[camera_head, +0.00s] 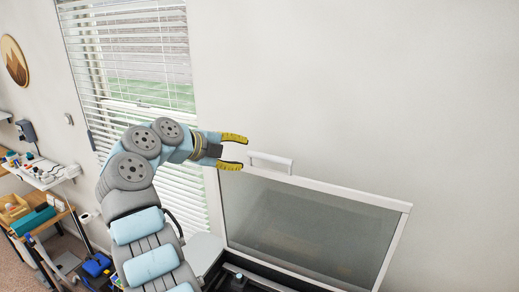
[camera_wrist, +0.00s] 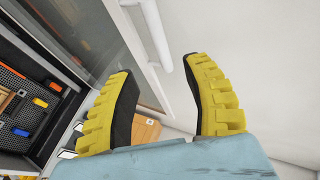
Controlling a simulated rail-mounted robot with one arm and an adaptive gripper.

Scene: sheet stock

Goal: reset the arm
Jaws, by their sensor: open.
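My gripper (camera_head: 236,152) is open, with two yellow ridged fingers, and holds nothing. In the head view it points right, just left of a white bar handle (camera_head: 271,161) on the top edge of a raised lid. The lid (camera_head: 408,207) has a white frame and a dark see-through pane. In the wrist view the two fingers of my gripper (camera_wrist: 158,72) stand apart, and the handle (camera_wrist: 158,36) shows beyond the gap between them. I cannot tell how far the fingertips are from the handle.
A window with white blinds (camera_head: 140,50) is behind my arm. At the left, a white shelf (camera_head: 42,176) holds small items above a wooden bench (camera_head: 20,222). In the wrist view, a dark pegboard (camera_wrist: 30,105) carries several coloured tools. The wall area right of the gripper is bare.

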